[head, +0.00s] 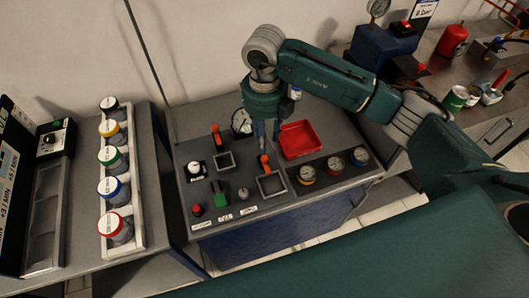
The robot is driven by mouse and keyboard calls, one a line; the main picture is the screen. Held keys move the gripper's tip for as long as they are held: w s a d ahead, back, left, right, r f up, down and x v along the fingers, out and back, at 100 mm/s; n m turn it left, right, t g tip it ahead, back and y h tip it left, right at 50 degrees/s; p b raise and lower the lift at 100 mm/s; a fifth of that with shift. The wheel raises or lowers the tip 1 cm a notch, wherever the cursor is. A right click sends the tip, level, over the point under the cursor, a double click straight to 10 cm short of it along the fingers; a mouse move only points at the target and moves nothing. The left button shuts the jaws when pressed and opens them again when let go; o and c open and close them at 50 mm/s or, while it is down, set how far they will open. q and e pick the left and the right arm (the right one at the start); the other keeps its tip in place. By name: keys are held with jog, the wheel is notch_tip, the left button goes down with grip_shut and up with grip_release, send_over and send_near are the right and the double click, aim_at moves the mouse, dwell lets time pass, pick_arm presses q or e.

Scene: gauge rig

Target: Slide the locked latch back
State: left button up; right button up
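The grey console (330,130) in the middle carries several controls. Two orange handles, one at the back left (216,135) and one nearer the front (265,161), each stand behind a dark square frame. A green block (219,194) sits at the left front. I cannot tell which of these is the locked latch, and the labels on the front edge are too small to read. My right gripper (267,138) points down above the console, just behind the front orange handle. Its fingers look apart with nothing visible between them. My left gripper is not in view.
A white rack (136,215) of capped jars stands on the left table. A cluttered bench (480,60) is at the right.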

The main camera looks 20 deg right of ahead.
aim_at(265, 157)
notch_tip(265, 157, down, 9)
jog(key=shift+r+p, duration=0.15)
jog(key=shift+p, duration=0.65)
grip_shut()
